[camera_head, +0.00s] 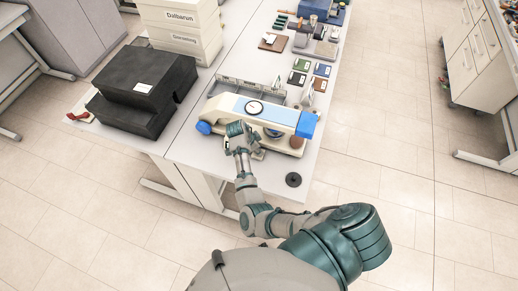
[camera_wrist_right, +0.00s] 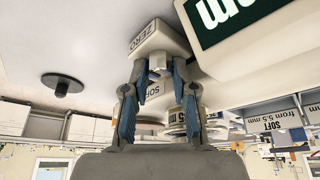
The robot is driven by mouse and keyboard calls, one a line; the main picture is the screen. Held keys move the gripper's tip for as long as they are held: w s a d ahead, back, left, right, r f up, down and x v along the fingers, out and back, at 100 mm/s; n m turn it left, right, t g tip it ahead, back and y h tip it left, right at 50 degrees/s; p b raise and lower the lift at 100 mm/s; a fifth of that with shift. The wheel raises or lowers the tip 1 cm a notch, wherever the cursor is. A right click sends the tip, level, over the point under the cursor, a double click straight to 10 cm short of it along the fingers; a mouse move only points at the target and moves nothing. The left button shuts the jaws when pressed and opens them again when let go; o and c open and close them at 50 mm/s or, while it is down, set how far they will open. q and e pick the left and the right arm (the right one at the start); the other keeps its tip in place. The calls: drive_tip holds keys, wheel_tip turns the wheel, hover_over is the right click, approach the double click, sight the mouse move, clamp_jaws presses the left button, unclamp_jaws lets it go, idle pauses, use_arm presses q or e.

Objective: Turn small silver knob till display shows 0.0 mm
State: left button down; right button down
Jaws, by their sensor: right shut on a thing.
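The small silver knob (camera_wrist_right: 158,63) shows in the right wrist view below a white block marked ZERO (camera_wrist_right: 150,42). My right gripper (camera_wrist_right: 159,72) is shut on the knob, one finger on each side of it. In the head view my right gripper (camera_head: 241,143) is at the near side of the white and blue testing device (camera_head: 280,113) and hides the knob. My left gripper is not in view.
A round black disc (camera_head: 293,179) lies on the table (camera_head: 200,150) near its front edge. Black boxes (camera_head: 140,90) stand to the left, with white labelled boxes (camera_head: 180,25) behind. Small coloured blocks (camera_head: 300,65) lie beyond the device.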

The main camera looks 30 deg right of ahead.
drive_tip(key=shift+w+a+r, duration=0.1)
drive_tip(key=shift+w+a, duration=0.05)
drive_tip(key=shift+a, duration=0.15)
drive_tip(key=c, duration=1.2)
unclamp_jaws()
drive_tip(key=shift+a, duration=0.2)
drive_tip(key=r, duration=0.9)
drive_tip(key=shift+w+d, duration=0.1)
drive_tip(key=shift+d, duration=0.1)
drive_tip(key=shift+a+r, duration=0.3)
drive_tip(key=shift+r, duration=0.2)
drive_tip(key=shift+a, duration=0.1)
